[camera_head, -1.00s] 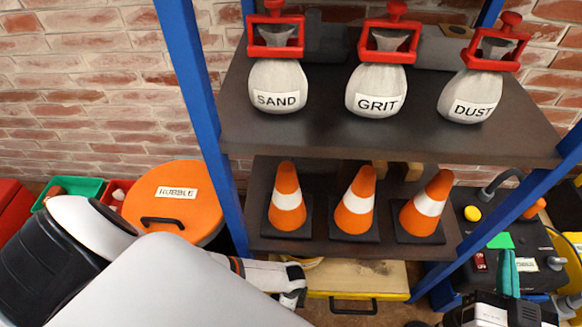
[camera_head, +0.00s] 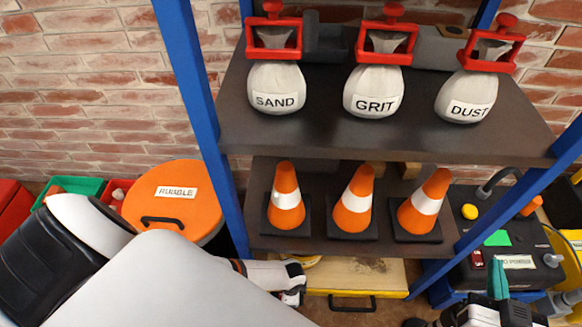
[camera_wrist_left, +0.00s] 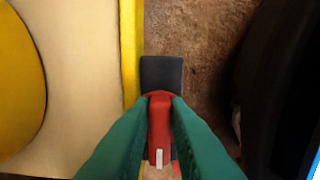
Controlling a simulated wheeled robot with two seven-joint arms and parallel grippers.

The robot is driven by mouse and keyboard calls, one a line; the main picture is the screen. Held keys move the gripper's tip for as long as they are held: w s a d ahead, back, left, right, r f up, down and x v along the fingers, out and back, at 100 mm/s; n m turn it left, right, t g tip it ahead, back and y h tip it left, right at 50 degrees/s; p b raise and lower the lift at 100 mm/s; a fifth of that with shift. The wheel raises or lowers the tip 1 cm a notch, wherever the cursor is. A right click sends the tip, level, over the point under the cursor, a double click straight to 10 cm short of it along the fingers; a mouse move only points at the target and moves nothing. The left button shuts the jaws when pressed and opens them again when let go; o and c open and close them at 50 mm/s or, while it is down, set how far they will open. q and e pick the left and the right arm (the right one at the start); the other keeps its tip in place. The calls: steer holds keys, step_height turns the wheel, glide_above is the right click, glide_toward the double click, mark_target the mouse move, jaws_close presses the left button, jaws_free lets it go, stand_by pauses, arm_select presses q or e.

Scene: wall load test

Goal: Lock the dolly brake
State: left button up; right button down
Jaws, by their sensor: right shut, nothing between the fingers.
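In the left wrist view, a red lever with a black end (camera_wrist_left: 161,72) sits between the green fingers of my left gripper (camera_wrist_left: 160,100). The fingers flank the red part closely; I cannot tell whether they press on it. Beside it is a pale deck with a yellow edge (camera_wrist_left: 95,90), seemingly the dolly. In the head view, a pale deck with yellow edging (camera_head: 372,273) and a black handle lies under the shelf. The left fingertips are hidden there. My right gripper (camera_head: 497,276) is shut and empty at the lower right.
A blue-framed shelf (camera_head: 188,80) holds three sacks in red clamps above and three orange cones (camera_head: 352,202) below. An orange-lidded rubble bin (camera_head: 172,203) stands left. A black box with a yellow knob (camera_head: 515,215) is at the right. A dark rounded object (camera_wrist_left: 285,80) borders the floor.

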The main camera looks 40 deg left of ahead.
arm_select(q)
steer(key=o, duration=0.4)
steer(key=shift+w, duration=0.1)
